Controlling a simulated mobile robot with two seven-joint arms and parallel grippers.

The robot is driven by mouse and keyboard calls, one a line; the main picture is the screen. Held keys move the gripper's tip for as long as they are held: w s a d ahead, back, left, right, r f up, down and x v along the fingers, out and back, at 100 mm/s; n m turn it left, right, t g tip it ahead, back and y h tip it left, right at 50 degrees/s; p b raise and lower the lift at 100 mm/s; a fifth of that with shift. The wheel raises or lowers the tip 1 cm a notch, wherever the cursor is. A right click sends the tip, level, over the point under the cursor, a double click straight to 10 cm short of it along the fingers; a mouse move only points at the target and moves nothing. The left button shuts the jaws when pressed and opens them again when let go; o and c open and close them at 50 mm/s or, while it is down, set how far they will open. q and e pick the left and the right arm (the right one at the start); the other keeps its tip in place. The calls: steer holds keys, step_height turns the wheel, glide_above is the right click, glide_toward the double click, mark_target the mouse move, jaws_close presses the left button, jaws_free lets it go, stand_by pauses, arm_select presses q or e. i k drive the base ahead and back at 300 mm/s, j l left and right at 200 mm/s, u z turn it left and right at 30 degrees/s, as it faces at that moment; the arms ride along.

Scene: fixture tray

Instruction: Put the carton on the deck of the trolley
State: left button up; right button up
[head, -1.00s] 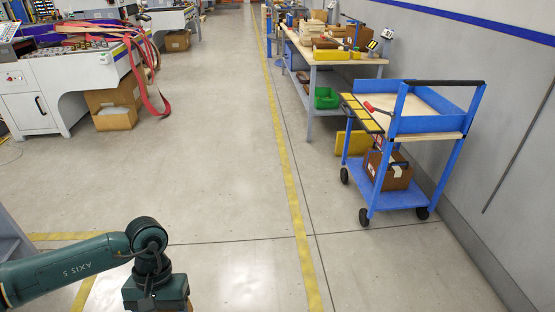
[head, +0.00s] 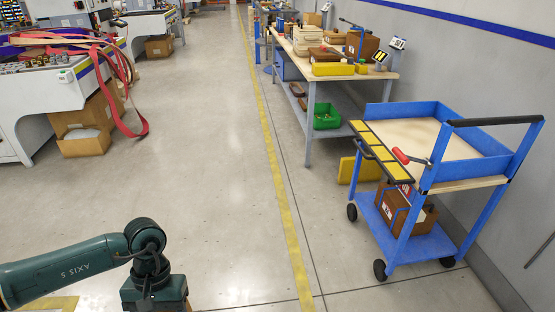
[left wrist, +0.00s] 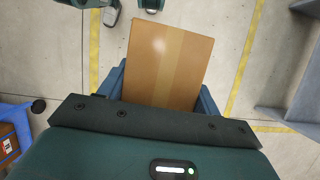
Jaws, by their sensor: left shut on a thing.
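The trolley (head: 470,183) stands at the right in the head view, with a blue frame, a pale wooden top deck (head: 432,136) inside low blue walls and a dark push handle. The top deck looks empty. The brown taped carton (left wrist: 165,60) is between the fingers of my left gripper (left wrist: 162,95) in the left wrist view, held above the floor. In the head view my left wrist shows at the bottom left, apart from the trolley; its fingers and the carton are out of frame there. My right gripper is not in view.
A brown box (head: 422,218) sits on the trolley's lower shelf. A yellow-and-black rack (head: 380,150) and a red-handled tool (head: 402,157) are on its left side. A workbench (head: 345,80) stands behind it, beside the wall. The floor (head: 200,170) left of the trolley is clear.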

mark_target(417, 145)
steer(key=i+z, duration=0.3)
steer(key=i, duration=0.35)
steer(key=i+j+z, duration=0.25)
steer(key=i, duration=0.4)
steer(key=i+z, duration=0.35)
steer(key=i+j+z, duration=0.15)
steer(key=z, duration=0.25)
steer(key=i+j+z, duration=0.2)
steer(key=z, duration=0.15)
steer(key=i+j+z, duration=0.15)
steer(key=z, duration=0.2)
steer(key=i+j+z, duration=0.35)
steer(key=j+z, duration=0.1)
steer(key=z, duration=0.25)
steer(key=i+j+z, duration=0.15)
steer(key=j+z, duration=0.15)
steer(key=i+j+z, duration=0.15)
steer(key=j+z, duration=0.15)
steer(key=j, duration=0.15)
